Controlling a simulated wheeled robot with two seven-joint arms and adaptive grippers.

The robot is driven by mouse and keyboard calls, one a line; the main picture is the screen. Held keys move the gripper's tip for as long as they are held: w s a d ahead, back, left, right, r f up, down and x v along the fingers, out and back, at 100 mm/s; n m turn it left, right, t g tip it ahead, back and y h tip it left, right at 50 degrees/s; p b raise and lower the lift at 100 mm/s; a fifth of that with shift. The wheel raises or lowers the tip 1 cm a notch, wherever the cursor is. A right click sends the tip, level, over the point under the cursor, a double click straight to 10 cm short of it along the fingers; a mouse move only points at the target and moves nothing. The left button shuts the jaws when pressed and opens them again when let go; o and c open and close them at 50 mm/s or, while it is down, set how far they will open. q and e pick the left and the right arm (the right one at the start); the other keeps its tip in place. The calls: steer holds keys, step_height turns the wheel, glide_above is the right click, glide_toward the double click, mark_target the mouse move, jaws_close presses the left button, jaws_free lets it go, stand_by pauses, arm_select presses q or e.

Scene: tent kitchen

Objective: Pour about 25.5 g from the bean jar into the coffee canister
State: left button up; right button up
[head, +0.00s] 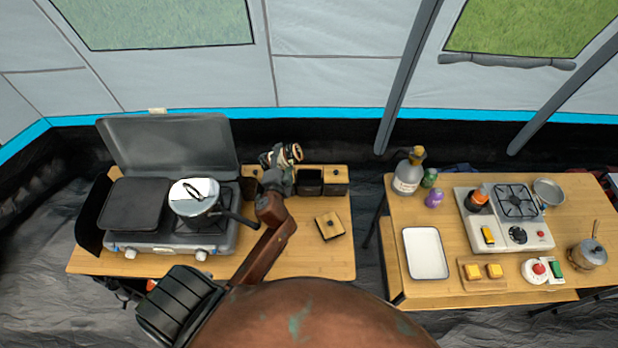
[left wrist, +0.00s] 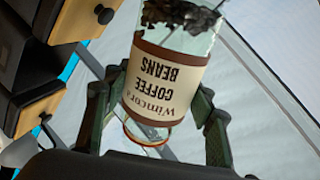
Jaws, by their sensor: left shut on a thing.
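My left gripper (head: 281,165) is shut around the bean jar (head: 293,153), a clear jar with a "Coffee Beans" label, held tilted above the back of the left table. In the left wrist view the jar (left wrist: 172,85) sits between the two fingers (left wrist: 160,115), its label upside down, with dark beans gathered at the picture's upper end. An open, dark canister (head: 310,188), seemingly the coffee canister, stands just below and right of the gripper. A wooden lid with a knob (head: 330,226) lies on the table in front. My right gripper is not in view.
A lidded dark canister (head: 337,188) stands right of the open one. A camp stove (head: 170,243) with a pot (head: 193,204) fills the left of the table (head: 310,262). The right table holds a bottle, a white tray (head: 426,253) and a burner. A gap separates the tables.

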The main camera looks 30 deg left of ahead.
arm_select(q)
steer(key=shift+f+m, duration=0.35)
steer(key=shift+m, duration=0.25)
steer(key=shift+m+g+y+p, duration=0.3)
steer(key=shift+m+y+p, duration=0.1)
steer(key=shift+m+p, duration=0.15)
steer(key=shift+w+d+f+m+g+y+p, duration=0.1)
steer(key=shift+m+g+y+p, duration=0.05)
steer(key=shift+m+p, duration=0.3)
steer(key=shift+w+d+m+g+y+p, duration=0.1)
steer(key=shift+m+g+y+p, duration=0.05)
steer(key=shift+m+p, duration=0.25)
steer(key=shift+w+d+f+m+y+p, duration=0.15)
steer(key=shift+m+p, duration=0.1)
steer(key=shift+m, duration=0.15)
steer(key=shift+d+f+m+y+p, duration=0.15)
steer(key=shift+m+p, duration=0.1)
steer(key=shift+m, duration=0.15)
steer(key=shift+d, duration=0.1)
steer(key=shift+w+d+f+m+g+y+p, duration=0.15)
steer(key=shift+w+d+m+y+p, duration=0.1)
steer(key=shift+m, duration=0.35)
steer(key=shift+w+d+f+m+g+y+p, duration=0.1)
steer(key=shift+d+f+m+g+y+p, duration=0.1)
steer(key=shift+m, duration=0.4)
stand_by(1.0)
steer(key=shift+w+d+f+m+y, duration=0.35)
steer(key=shift+d+m, duration=0.15)
steer(key=shift+m, duration=0.3)
stand_by(2.1)
